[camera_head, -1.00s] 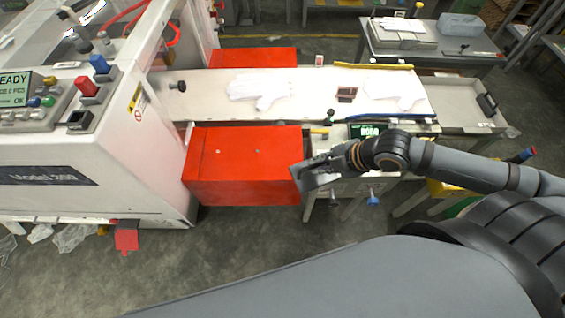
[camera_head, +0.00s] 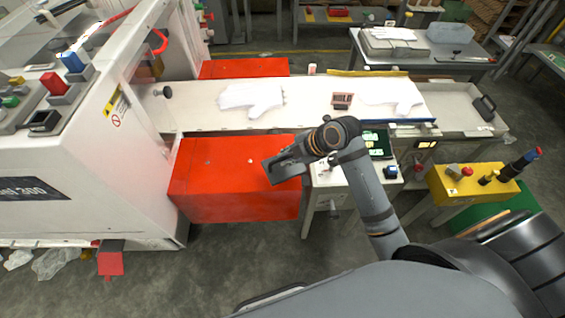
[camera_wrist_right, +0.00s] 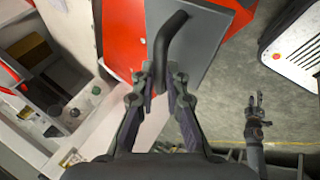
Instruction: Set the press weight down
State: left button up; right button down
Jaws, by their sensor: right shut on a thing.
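The press weight (camera_head: 280,171) is a flat grey plate. The right wrist view shows the plate (camera_wrist_right: 205,38) with a bent black bar handle (camera_wrist_right: 166,42). My right gripper (camera_head: 299,153) is shut on the handle, with its fingers on both sides of the handle's near end in the right wrist view (camera_wrist_right: 160,84). The plate appears over the right part of the red box top (camera_head: 225,165); whether it touches is unclear. My left gripper (camera_wrist_right: 256,102) is small in the right wrist view, fingers apart and empty; it is outside the head view.
A white belt (camera_head: 300,98) with white gloves (camera_head: 252,97) runs behind the red box. A white machine (camera_head: 75,150) stands left. A yellow control box (camera_head: 470,183) stands right. Grey floor is open in front.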

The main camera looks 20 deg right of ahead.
jog(key=shift+w+a+f, duration=0.15)
jog(key=shift+w+f, duration=0.3)
jog(key=shift+f, duration=0.05)
jog(key=shift+w+a+f, duration=0.15)
jog(key=shift+w+f, duration=0.3)
jog(key=shift+f, duration=0.05)
jog(key=f, duration=0.3)
jog(key=shift+w+f+p, duration=0.2)
jog(key=shift+f+p, duration=0.05)
jog(key=shift+p, duration=0.15)
jog(key=c, duration=1.4)
grip_release()
jog(key=shift+s, duration=0.1)
jog(key=v, duration=1)
jog(key=shift+s+d, duration=0.1)
jog(key=shift+d, duration=0.15)
jog(key=shift+v, duration=0.8)
jog(key=shift+a, duration=0.15)
